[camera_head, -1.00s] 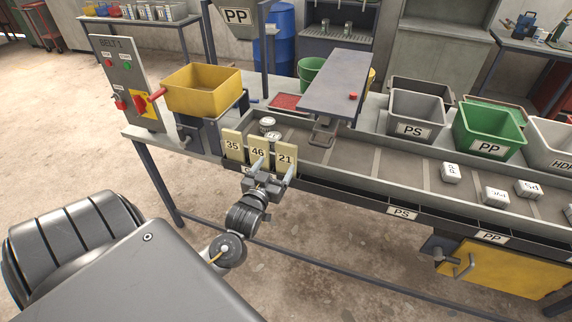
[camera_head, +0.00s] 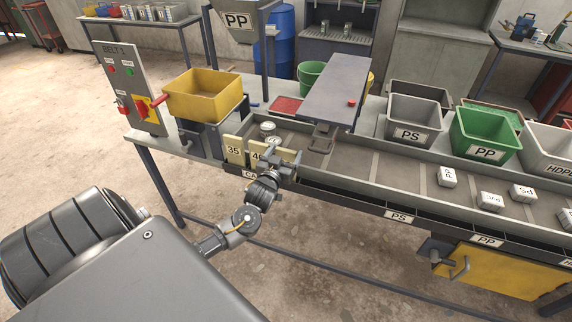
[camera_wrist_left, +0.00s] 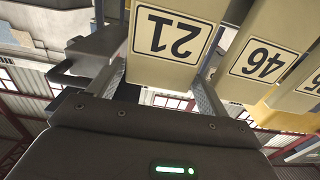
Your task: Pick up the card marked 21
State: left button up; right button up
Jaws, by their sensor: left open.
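The card marked 21 (camera_wrist_left: 170,45) is cream with a black-framed number, upside down in the left wrist view. In the head view it is mostly hidden behind my left gripper (camera_head: 284,156). My left gripper is open, with one finger on each side of the card's lower part in the wrist view (camera_wrist_left: 160,88). I cannot tell whether either finger touches it. The card marked 46 (camera_wrist_left: 262,60) stands beside it, close to one finger, and the card marked 35 (camera_head: 234,150) stands beyond that. My right gripper is not in view.
The cards stand at the left end of the conveyor belt (camera_head: 395,172), which carries several white labelled blocks. A yellow bin (camera_head: 203,97) stands behind to the left. A grey plate (camera_head: 335,92) overhangs the belt to the right of the cards. Sorting bins, including a green PP bin (camera_head: 484,137), line the far side.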

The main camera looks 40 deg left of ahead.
pick_arm(q)
jog(key=shift+w+a, duration=0.15)
jog(key=shift+w, duration=0.45)
jog(key=c, duration=1)
